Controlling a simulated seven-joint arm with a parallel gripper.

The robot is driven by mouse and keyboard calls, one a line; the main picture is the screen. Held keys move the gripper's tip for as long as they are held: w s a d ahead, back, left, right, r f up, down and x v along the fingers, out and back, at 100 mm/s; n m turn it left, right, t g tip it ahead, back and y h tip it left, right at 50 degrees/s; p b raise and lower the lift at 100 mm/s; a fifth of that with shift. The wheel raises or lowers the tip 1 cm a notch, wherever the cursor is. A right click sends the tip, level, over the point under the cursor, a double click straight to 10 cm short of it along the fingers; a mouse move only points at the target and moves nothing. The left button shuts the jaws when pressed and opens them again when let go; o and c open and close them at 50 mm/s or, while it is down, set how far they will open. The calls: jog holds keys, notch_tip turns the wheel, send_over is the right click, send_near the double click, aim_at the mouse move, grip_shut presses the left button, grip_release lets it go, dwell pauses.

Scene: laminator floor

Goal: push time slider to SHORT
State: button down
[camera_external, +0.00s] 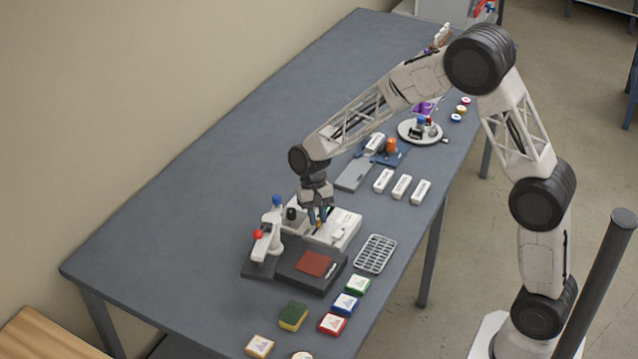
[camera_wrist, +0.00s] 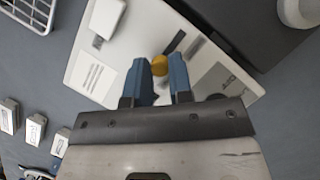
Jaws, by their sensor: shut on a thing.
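My gripper (camera_external: 318,220) points down over the white laminator box (camera_external: 345,226) on the grey table. In the wrist view my gripper (camera_wrist: 160,72) has two blue fingers, with a round yellow knob (camera_wrist: 159,65) between their tips. The fingers are shut on this knob, which I take to be the time slider. The white box (camera_wrist: 88,55) also shows a printed label (camera_wrist: 92,77), a dark slot (camera_wrist: 195,46) and a grey plate (camera_wrist: 213,78). No SHORT marking can be read.
A dark base with a red pad (camera_external: 315,263) and a lever press with a red ball (camera_external: 258,234) stand close by in front. A grey grid tray (camera_external: 375,254) lies to the right. Several white blocks (camera_external: 402,186) lie behind. The table's left side is clear.

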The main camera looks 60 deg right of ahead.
aim_at(314, 236)
jog(key=shift+a, duration=1.7)
jog(key=c, duration=1)
grip_release()
jog(key=shift+c, duration=0.2)
jog(key=shift+r, duration=0.1)
jog(key=shift+w+d+r, duration=0.25)
jog(key=shift+d+r, duration=0.05)
jog(key=shift+r, duration=0.35)
jog(key=v, duration=0.6)
jog(key=shift+r, duration=0.25)
